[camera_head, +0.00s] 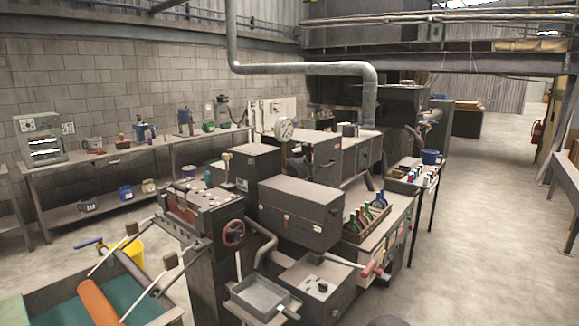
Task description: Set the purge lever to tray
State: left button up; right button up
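A lever with a grey arm and a red handle (372,268) sticks out to the right from the machine at the lower centre. It may be the purge lever; no label on it is readable. A shallow grey metal tray (262,296) sits low at the front, left of a grey box with small knobs (318,287). A blue-handled bar (88,243) shows at the far left. Neither of my grippers is in view, so nothing is seen touching the lever.
An orange roller (98,302) lies over a green-lined trough at lower left. A rack of coloured bottles (366,218) stands behind the lever. The concrete floor at right (480,240) is clear.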

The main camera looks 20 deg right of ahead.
aim_at(226, 157)
jog(key=i+z, duration=0.6)
jog(key=z, duration=0.15)
jog(key=i+z, duration=0.35)
jog(key=k+j, duration=0.05)
